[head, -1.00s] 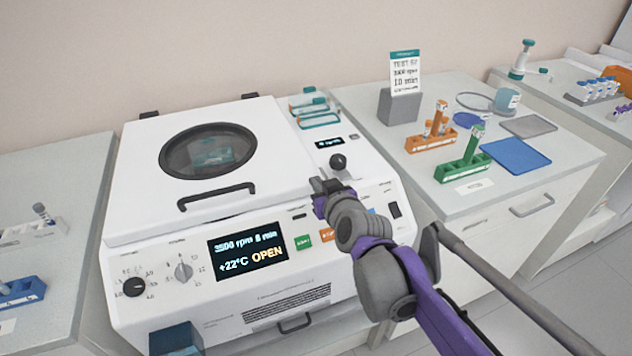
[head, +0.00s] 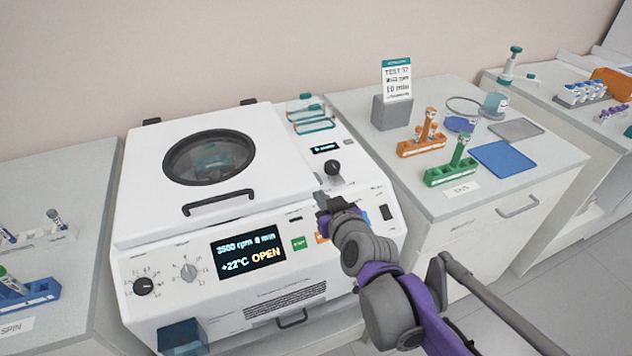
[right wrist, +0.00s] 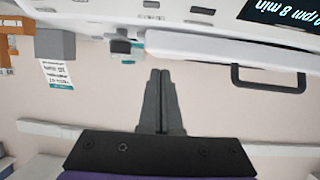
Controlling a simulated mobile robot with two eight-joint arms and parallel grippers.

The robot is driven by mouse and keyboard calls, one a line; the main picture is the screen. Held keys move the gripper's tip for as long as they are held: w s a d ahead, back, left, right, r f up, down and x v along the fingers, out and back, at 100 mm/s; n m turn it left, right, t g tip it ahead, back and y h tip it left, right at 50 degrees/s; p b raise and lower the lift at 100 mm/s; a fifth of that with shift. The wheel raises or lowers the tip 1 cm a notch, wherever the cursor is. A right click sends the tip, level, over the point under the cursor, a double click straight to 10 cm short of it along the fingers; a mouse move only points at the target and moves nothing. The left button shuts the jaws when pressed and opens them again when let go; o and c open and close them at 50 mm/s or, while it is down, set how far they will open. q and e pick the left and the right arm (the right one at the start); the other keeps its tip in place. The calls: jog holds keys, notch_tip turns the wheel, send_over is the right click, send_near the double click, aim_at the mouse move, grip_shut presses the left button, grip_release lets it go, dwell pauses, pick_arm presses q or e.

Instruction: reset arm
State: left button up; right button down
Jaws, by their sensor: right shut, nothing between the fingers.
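My right gripper (head: 326,201) is in front of the centrifuge's (head: 130,255) control panel, near its right side. Its fingers are shut and empty; they also show pressed together in the right wrist view (right wrist: 160,75). The centrifuge lid is down, with a round window (head: 208,158) and a black handle (head: 218,202). The centrifuge display (head: 248,251) reads 3500 rpm, 8 min, +22°C and OPEN. A black knob (head: 333,168) sits on the machine's top right, just behind my gripper. My left gripper is not in view.
On the right counter stand an orange rack (head: 420,147), a green rack (head: 450,174), a blue mat (head: 510,158) and a grey block (head: 391,112) with a sign (head: 396,80). A blue rack (head: 30,295) is on the left counter. Floor shows at lower right.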

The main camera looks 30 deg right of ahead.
jog(key=shift+s+a+f+p, duration=0.1)
jog(key=shift+s+f, duration=0.15)
jog(key=shift+s, duration=0.4)
jog(key=shift+s+a+f+p, duration=0.15)
jog(key=shift+s+f, duration=0.1)
jog(key=shift+s, duration=0.35)
jog(key=shift+s+a+f+p, duration=0.1)
jog(key=shift+s+f, duration=0.15)
jog(key=shift+s, duration=0.4)
